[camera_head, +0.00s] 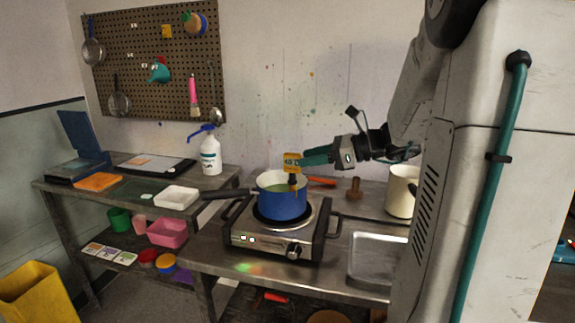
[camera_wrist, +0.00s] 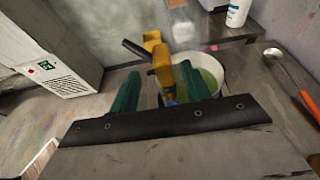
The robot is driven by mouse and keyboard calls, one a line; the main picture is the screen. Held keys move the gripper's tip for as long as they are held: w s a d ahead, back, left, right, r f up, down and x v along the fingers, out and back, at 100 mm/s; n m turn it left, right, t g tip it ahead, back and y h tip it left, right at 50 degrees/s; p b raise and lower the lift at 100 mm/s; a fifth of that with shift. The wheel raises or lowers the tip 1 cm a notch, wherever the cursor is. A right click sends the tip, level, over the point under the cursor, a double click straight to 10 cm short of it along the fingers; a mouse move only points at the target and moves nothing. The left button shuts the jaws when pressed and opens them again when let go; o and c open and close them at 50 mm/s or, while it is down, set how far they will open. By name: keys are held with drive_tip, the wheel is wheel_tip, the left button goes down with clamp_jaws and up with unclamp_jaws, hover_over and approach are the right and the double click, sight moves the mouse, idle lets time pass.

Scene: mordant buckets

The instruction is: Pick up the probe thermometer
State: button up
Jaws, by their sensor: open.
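The probe thermometer (camera_head: 292,160) is yellow with a small display and stands upright at the blue pot (camera_head: 283,203), its lower part reaching down to the green liquid. My gripper (camera_head: 305,158) is at the thermometer's right side at head height. In the wrist view the thermometer (camera_wrist: 160,62) shows between and beyond the two green fingertips of my gripper (camera_wrist: 160,88). The jaws are open, and I cannot tell whether a finger touches it. The probe's lower end is hidden in the pot.
The pot sits on a hot plate (camera_head: 272,246), its dark handle pointing left. An orange-handled ladle (camera_head: 322,182), a wooden piece (camera_head: 353,188) and a cream container (camera_head: 401,190) stand or lie behind and right. A metal tray (camera_head: 376,258) is at front right. A spray bottle (camera_head: 210,153) stands left.

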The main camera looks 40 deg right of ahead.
sight(284, 164)
drive_tip(key=x, duration=0.7)
drive_tip(key=shift+w+d+f, duration=0.15)
drive_tip(key=shift+w+f, duration=0.05)
drive_tip(key=shift+f, duration=0.1)
clamp_jaws()
